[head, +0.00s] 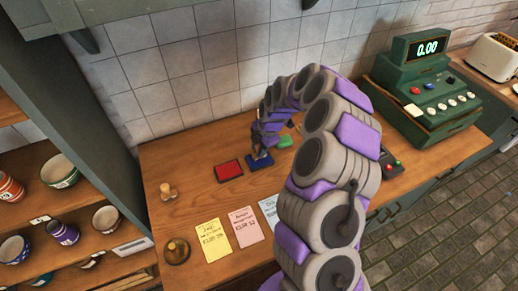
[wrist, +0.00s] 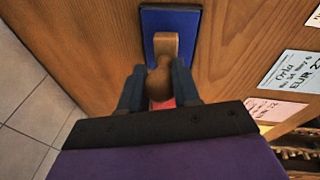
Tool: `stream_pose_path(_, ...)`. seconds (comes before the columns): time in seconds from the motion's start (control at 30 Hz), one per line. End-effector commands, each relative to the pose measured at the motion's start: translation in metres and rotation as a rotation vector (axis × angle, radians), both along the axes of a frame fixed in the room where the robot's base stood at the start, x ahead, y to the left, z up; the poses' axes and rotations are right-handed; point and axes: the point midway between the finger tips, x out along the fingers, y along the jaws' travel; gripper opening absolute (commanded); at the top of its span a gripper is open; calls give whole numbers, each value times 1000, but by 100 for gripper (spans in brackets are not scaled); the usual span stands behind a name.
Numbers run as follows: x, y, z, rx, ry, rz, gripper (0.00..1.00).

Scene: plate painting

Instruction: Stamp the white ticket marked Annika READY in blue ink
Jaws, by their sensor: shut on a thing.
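My gripper (wrist: 160,85) is shut on a wooden stamp (wrist: 164,60). In the wrist view the stamp is over the blue ink pad (wrist: 186,22); whether it touches the pad I cannot tell. In the head view my gripper (head: 259,149) is at the blue pad (head: 262,163), and the stamp is mostly hidden. A white ticket (wrist: 291,71) in the wrist view reads Orla. Another white ticket (wrist: 313,19) is cut off at the right edge, its name unreadable. In the head view one white ticket (head: 269,210) shows partly behind my arm.
A red pad (head: 229,171) and a green pad (head: 286,141) flank the blue one. A yellow ticket (head: 213,240) and a pink ticket (head: 245,226) lie nearer the counter's front. Two wooden pieces (head: 168,191) (head: 177,250) stand left. A green cash register (head: 428,90) stands right.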

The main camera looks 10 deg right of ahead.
Motion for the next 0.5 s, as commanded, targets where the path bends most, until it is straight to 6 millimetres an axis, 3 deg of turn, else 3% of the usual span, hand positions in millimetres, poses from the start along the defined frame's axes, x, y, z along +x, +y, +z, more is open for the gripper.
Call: stream_pose_path(0.5,1,0,39,-1,-5,1,12)
